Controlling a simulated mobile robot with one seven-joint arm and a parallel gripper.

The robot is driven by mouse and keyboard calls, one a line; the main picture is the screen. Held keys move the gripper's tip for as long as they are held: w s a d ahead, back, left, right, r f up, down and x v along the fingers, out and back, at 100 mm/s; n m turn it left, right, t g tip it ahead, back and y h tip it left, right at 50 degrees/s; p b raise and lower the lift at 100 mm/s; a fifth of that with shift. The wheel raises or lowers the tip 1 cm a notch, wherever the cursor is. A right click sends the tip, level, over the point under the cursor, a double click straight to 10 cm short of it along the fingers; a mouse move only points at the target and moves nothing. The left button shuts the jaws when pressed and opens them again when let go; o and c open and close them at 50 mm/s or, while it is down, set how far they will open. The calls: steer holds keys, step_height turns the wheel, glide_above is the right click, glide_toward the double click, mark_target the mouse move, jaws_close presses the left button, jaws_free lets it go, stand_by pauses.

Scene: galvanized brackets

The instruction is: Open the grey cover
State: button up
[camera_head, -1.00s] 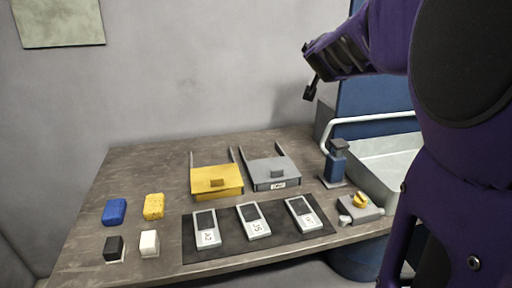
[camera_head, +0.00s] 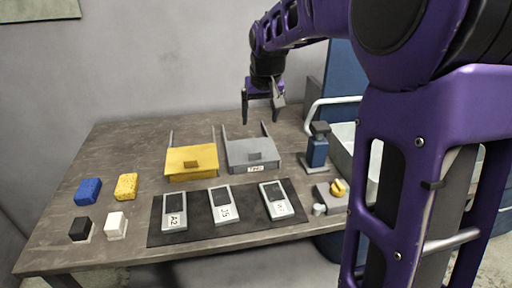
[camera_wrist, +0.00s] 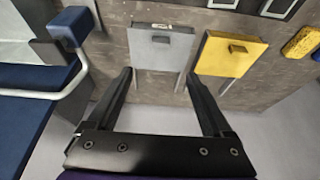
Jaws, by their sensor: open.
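The grey cover (camera_head: 252,150) lies closed-looking on a box at the back of the table, with a small grey block on its top and a white label on its front edge. It also shows in the wrist view (camera_wrist: 161,46), between and beyond the fingers. My gripper (camera_head: 258,122) is open and empty, pointing down above and behind the grey cover, apart from it. In the wrist view, my gripper's two fingers (camera_wrist: 160,82) are spread wide.
A yellow cover (camera_head: 191,161) sits just left of the grey one. A dark mat (camera_head: 240,220) with several labelled devices lies in front. Sponges and blocks lie left.

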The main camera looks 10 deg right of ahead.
mark_target(254, 152)
steer(key=b+x, duration=0.2)
steer(key=x, duration=1.5)
steer(key=shift+a+r, duration=0.1)
jaws_close()
